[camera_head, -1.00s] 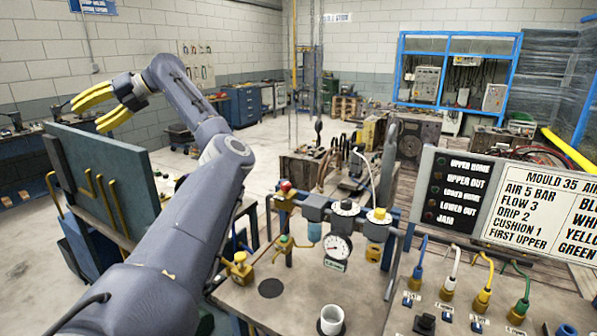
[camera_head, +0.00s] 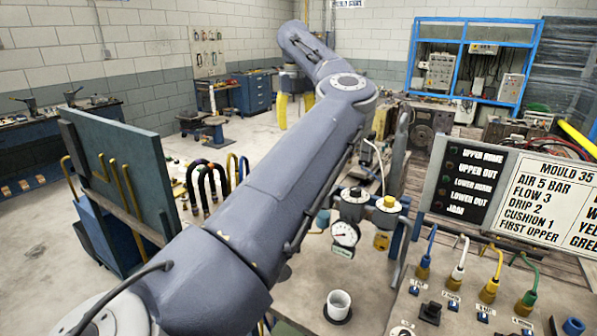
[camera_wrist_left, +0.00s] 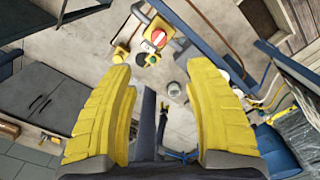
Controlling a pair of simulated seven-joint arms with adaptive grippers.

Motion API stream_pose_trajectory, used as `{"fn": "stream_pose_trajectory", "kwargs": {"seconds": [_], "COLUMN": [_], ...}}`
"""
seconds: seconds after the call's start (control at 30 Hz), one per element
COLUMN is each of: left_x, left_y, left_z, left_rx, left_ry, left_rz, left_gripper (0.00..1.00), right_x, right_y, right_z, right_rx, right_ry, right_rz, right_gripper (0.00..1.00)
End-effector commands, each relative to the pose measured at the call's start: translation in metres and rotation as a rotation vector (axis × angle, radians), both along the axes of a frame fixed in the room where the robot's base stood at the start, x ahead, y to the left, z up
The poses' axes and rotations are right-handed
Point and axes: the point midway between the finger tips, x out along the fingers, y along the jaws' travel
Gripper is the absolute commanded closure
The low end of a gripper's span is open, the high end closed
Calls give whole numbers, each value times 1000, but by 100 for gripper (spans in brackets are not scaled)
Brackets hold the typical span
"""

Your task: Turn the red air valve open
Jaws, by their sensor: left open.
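The red air valve (camera_wrist_left: 157,37) shows in the left wrist view as a red knob with a white mark, in a yellow surround, above and beyond my fingertips. In the head view my own left arm hides it. My left gripper (camera_head: 296,118) is open, its yellow fingers pointing down at the far end of my arm. In the left wrist view the open left gripper (camera_wrist_left: 158,68) has nothing between its fingers, and the valve is apart from them. My right gripper is not in view.
A pressure gauge (camera_head: 345,233) and regulators with white and yellow knobs (camera_head: 388,203) stand right of my arm. A white cup (camera_head: 338,303) stands on the bench. A sign board (camera_head: 470,185) and coloured hoses are at right. A green panel (camera_head: 115,175) stands at left.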

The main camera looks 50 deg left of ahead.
Motion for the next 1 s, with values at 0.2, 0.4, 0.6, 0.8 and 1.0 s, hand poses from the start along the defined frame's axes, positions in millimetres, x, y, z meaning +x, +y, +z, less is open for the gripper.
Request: {"fn": "stream_pose_trajectory", "kwargs": {"seconds": [0.2,0.4,0.6,0.8,1.0], "left_x": [-1,-1,-1,-1,-1], "left_y": [0,1,0,1,1], "left_z": [-38,-74,-110,-138,-154], "left_rx": [1,4,4,4,5], "left_ry": [5,6,5,3,2], "left_rz": [3,3,1,1,1], "left_gripper": [47,47,47,47,47], "right_x": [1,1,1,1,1], "right_y": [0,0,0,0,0], "right_z": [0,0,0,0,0], "right_rx": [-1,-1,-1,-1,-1], "right_ry": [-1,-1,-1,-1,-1], "right_rz": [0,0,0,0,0], "right_gripper": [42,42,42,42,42]}}
